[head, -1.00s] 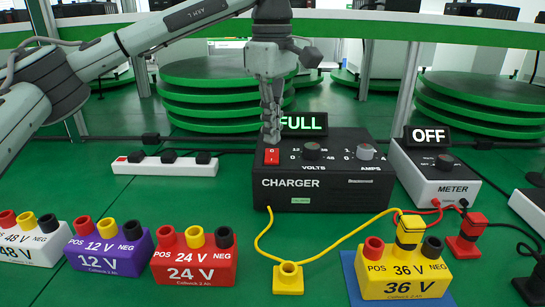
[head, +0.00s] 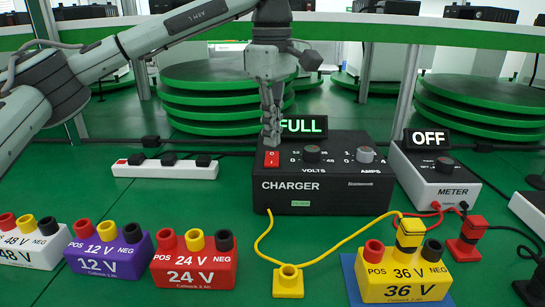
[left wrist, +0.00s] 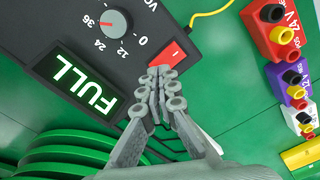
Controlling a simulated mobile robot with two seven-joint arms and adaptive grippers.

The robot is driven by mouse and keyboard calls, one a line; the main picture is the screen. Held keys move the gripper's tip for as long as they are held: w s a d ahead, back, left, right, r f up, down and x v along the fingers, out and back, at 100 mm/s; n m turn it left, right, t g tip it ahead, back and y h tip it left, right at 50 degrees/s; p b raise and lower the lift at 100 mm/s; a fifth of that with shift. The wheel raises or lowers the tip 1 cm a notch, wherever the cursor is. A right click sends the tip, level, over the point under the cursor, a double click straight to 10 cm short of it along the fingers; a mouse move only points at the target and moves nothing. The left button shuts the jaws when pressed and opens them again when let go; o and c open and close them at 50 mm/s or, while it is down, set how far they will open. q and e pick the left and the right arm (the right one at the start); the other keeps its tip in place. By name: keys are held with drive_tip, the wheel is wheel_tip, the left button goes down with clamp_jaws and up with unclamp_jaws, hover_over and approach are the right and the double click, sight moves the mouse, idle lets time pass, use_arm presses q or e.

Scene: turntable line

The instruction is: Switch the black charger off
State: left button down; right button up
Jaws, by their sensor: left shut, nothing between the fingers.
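The black charger (head: 325,185) stands on the green bench with a lit FULL display (head: 303,125) at its back left. Its red rocker switch (head: 271,158) is at the left of its top panel, and it also shows in the left wrist view (left wrist: 176,50). My left gripper (head: 271,138) is shut and empty, pointing down. Its fingertips are at the edge of the red switch; I cannot tell whether they touch it. The volts knob (head: 312,153) and amps knob (head: 365,154) sit to the right of the switch. My right gripper is not in view.
A meter (head: 440,178) reading OFF stands right of the charger. A white power strip (head: 165,166) lies to the left. Battery blocks line the front, including the red 24 V (head: 193,262) and yellow 36 V (head: 403,272). A yellow plug (head: 288,282) trails a cable before the charger.

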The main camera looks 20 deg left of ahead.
sight(273, 154)
use_arm(q)
drive_tip(key=shift+f+b, duration=0.55)
drive_tip(key=shift+f, duration=0.55)
idle(0.6)
drive_tip(key=shift+r, duration=0.2)
wheel_tip(273, 154, up, 7)
drive_tip(key=p, duration=0.6)
drive_tip(key=shift+f, duration=0.1)
drive_tip(key=shift+f, duration=0.1)
